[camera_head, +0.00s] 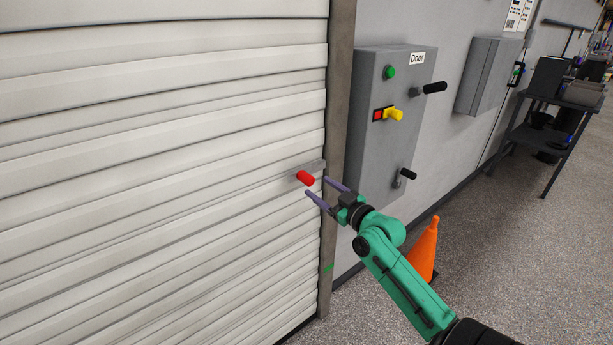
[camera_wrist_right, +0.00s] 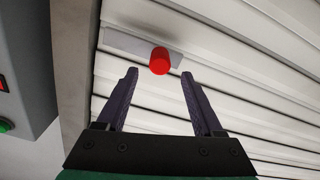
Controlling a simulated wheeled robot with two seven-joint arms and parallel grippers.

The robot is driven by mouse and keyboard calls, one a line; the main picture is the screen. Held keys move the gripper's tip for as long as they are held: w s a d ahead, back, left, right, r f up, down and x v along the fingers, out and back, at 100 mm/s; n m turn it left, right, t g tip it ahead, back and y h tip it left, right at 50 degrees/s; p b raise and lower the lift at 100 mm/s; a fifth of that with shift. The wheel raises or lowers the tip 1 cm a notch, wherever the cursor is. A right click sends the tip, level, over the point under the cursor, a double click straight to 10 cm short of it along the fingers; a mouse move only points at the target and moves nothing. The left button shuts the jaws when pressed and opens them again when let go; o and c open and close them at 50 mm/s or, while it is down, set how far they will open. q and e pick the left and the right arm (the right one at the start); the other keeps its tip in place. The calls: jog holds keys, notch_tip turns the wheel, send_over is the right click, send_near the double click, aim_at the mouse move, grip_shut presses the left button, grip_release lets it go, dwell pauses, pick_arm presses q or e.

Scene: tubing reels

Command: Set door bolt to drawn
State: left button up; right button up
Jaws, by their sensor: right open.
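The door bolt has a red cylindrical knob (camera_head: 306,178) on a grey bar at the right edge of the white slatted door (camera_head: 170,150), close to the door post (camera_head: 338,120). In the right wrist view the red knob (camera_wrist_right: 160,61) stands out from the grey bolt bar (camera_wrist_right: 125,43), just beyond and between the fingertips. My right gripper (camera_head: 317,187) is open and empty, its two purple fingers pointing at the knob. It also shows in the right wrist view (camera_wrist_right: 160,75). I see no contact between fingers and knob. My left gripper is not in view.
A grey control box (camera_head: 370,150) labelled "Door" is on the wall right of the post, with a green button, a yellow switch and black handles sticking out. An orange cone (camera_head: 424,250) stands on the floor below it. A dark shelf (camera_head: 560,110) is farther right.

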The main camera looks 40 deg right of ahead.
aim_at(311, 182)
jog(key=w+p, duration=0.1)
jog(key=w, duration=0.5)
jog(key=shift+w+d, duration=0.15)
jog(key=shift+w, duration=0.05)
jog(key=shift+s, duration=0.1)
grip_shut()
dwell(0.9)
